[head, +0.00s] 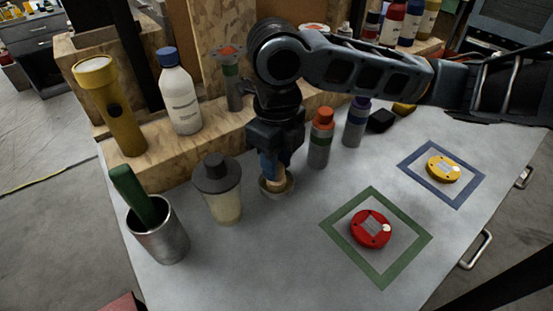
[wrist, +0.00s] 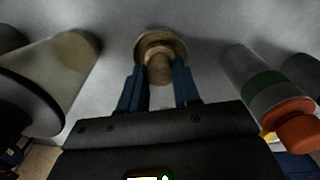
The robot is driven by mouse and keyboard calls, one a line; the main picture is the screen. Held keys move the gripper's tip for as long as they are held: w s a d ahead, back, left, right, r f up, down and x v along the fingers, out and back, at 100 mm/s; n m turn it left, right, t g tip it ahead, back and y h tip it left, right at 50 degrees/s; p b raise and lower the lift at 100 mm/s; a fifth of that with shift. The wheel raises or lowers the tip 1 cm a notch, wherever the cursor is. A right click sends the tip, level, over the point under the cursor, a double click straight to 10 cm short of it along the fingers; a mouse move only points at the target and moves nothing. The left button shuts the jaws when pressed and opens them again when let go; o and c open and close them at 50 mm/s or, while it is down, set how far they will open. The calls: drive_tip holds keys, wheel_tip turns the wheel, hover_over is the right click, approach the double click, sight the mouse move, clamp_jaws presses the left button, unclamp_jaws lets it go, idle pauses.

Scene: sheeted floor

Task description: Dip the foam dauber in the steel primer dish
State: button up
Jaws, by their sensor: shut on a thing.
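The foam dauber (head: 273,176) is upright between the blue fingers of my gripper (head: 269,168), with its pale tan end pointing down. In the wrist view the dauber (wrist: 159,69) sits between both fingertips of my gripper (wrist: 158,82). The steel primer dish (head: 290,186) is a small round dish on the grey tabletop, directly below my gripper. Its rim (wrist: 176,44) shows behind the dauber in the wrist view. The dauber's lower end overlaps the dish opening in both views. I cannot tell whether it touches the bottom.
A capped translucent bottle (head: 223,203) stands close left of the dish. An orange-capped bottle (head: 320,143) stands close right. A metal cup (head: 165,240) with a green handle is front left. Red (head: 367,230) and yellow (head: 443,168) discs lie inside outlined squares at right.

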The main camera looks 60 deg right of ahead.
idle(0.3)
drive_tip(key=shift+r+p, duration=2.35)
drive_tip(key=shift+r, duration=1.15)
